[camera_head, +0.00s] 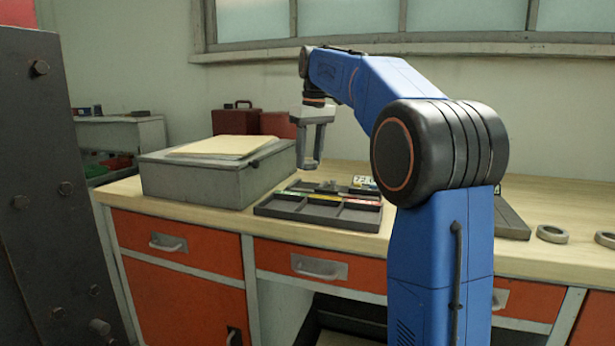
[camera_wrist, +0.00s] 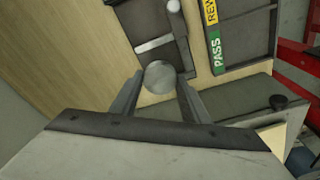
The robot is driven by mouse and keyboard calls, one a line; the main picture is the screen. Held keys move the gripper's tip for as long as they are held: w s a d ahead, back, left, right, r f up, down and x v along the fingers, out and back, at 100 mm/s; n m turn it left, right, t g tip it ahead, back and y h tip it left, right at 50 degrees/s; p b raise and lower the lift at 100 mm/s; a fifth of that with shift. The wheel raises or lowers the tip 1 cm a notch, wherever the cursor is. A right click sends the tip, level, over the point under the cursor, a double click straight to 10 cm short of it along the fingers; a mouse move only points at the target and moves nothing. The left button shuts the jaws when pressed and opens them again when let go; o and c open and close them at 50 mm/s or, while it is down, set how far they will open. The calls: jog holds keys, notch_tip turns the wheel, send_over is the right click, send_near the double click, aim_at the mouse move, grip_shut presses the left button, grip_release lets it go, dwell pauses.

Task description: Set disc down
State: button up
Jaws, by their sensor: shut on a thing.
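My gripper (camera_wrist: 158,85) is shut on a round grey disc (camera_wrist: 160,77), which shows between its fingertips in the wrist view. In the head view my gripper (camera_head: 309,166) hangs pointing down above the bench, at the back of the sorting tray; the disc cannot be made out there. The dark tray (camera_head: 262,209) has several compartments with coloured labels. In the wrist view the tray (camera_wrist: 245,45) is up and right of the disc, with a green PASS label (camera_wrist: 217,56) and a yellow label (camera_wrist: 210,12). Whether the disc touches anything below is unclear.
A grey box (camera_head: 195,187) with a tan sheet (camera_head: 215,147) on top stands left of the tray. A dark fixture (camera_wrist: 145,22) with a pale bar lies just beyond the disc. Rings (camera_head: 552,234) lie at the bench's right. Bare wood (camera_wrist: 60,50) shows at the wrist view's left.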

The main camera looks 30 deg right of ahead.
aim_at(310, 186)
jog(key=shift+f, duration=2.6)
jog(key=shift+f, duration=0.1)
jog(key=o, duration=1.1)
jog(key=shift+c, duration=0.2)
jog(key=r, duration=0.4)
jog(key=s+r, duration=0.1)
jog(key=r, duration=0.7)
jog(key=shift+s+d+r, duration=0.1)
jog(key=shift+s+d, duration=0.1)
jog(key=shift+s, duration=0.05)
